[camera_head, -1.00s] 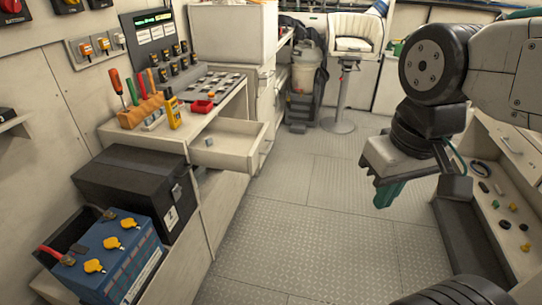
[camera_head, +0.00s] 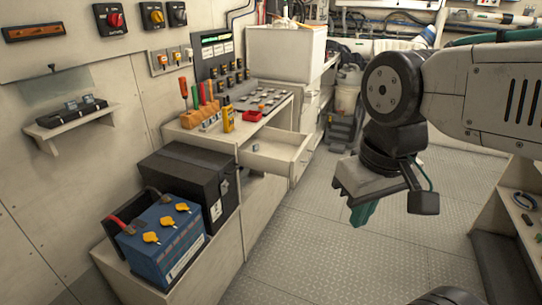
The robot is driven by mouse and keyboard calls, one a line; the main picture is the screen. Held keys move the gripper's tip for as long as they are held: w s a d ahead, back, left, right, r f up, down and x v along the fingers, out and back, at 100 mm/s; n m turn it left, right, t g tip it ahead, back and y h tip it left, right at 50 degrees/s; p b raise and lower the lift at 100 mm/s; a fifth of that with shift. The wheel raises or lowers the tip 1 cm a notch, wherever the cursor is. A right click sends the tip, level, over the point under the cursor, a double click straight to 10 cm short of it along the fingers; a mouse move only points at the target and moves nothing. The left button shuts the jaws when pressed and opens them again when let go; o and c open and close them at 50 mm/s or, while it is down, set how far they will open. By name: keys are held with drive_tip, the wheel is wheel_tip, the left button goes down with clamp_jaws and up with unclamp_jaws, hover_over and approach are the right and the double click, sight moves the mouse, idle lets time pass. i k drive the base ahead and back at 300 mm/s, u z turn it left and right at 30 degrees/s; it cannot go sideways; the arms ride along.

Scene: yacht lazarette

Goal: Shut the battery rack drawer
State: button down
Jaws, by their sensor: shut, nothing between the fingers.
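A pale drawer (camera_head: 283,160) stands pulled out below the tool-covered bench, its front facing right. A small grey block lies inside it. The battery rack (camera_head: 228,232) beside it, nearer to me, holds a black battery box (camera_head: 187,172) and a blue battery (camera_head: 165,246) with yellow caps. I cannot tell for sure that this open drawer belongs to the rack. My gripper (camera_head: 362,213), with teal fingers, is shut and empty. It points down over the floor, to the right of the drawer and apart from it.
The bench (camera_head: 208,136) carries screwdrivers in an orange holder (camera_head: 203,119), a yellow meter (camera_head: 228,119) and a red tray (camera_head: 252,116). A small shelf (camera_head: 69,126) juts from the left wall. The plated floor (camera_head: 310,250) between rack and gripper is clear.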

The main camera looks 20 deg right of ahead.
sight(283, 154)
drive_tip(key=u, duration=0.35)
drive_tip(key=i, duration=0.65)
drive_tip(key=z, duration=0.45)
drive_tip(key=i, duration=0.7)
drive_tip(key=z, duration=0.8)
